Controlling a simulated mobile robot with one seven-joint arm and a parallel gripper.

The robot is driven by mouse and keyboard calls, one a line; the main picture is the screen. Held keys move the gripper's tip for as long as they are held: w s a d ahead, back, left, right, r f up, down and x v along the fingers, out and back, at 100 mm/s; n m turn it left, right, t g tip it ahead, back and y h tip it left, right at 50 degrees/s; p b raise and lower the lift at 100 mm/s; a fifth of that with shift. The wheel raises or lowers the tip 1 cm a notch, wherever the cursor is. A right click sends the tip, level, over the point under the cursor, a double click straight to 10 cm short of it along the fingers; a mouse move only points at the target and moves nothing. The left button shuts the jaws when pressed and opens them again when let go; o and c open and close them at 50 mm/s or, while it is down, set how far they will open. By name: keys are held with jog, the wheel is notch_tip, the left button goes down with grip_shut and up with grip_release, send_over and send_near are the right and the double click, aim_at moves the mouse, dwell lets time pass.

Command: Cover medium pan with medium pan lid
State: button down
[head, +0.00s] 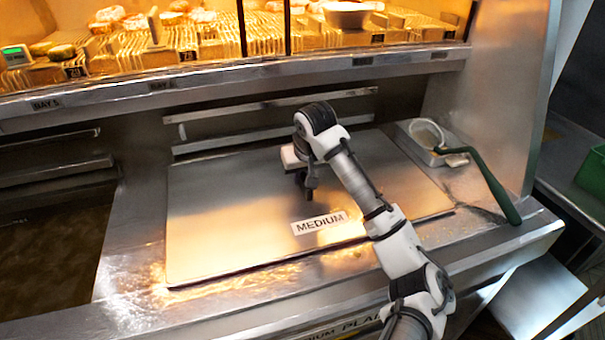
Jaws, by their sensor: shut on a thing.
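The medium pan lid (235,215) is a large flat metal plate with a white "MEDIUM" label near its front edge. It lies about level over the middle of the range. My gripper (305,190) is above the middle of the lid, pointing down, and is shut on the lid's handle, which is mostly hidden by the gripper. The medium pan is not visible; the lid hides the area beneath it. I cannot tell whether the lid rests fully on the rim or sits slightly above it.
An open vat (50,250) of dark liquid is at the left. A metal tray (430,145) and a green-handled strainer (490,185) lie at the right. A lit food shelf (200,80) runs along the back. A green bin (592,170) is at far right.

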jog(key=shift+f, duration=0.6)
dwell(0.3)
jog(key=c, duration=1.1)
grip_release()
jog(key=shift+r+p, duration=2.55)
jog(key=shift+r, duration=1)
jog(key=s+d, duration=0.1)
jog(key=s, duration=0.4)
jog(key=s+d, duration=0.2)
jog(key=s, duration=0.3)
jog(key=s+d+r, duration=0.1)
jog(key=s+d, duration=0.1)
jog(key=s, duration=0.3)
jog(key=shift+s, duration=0.2)
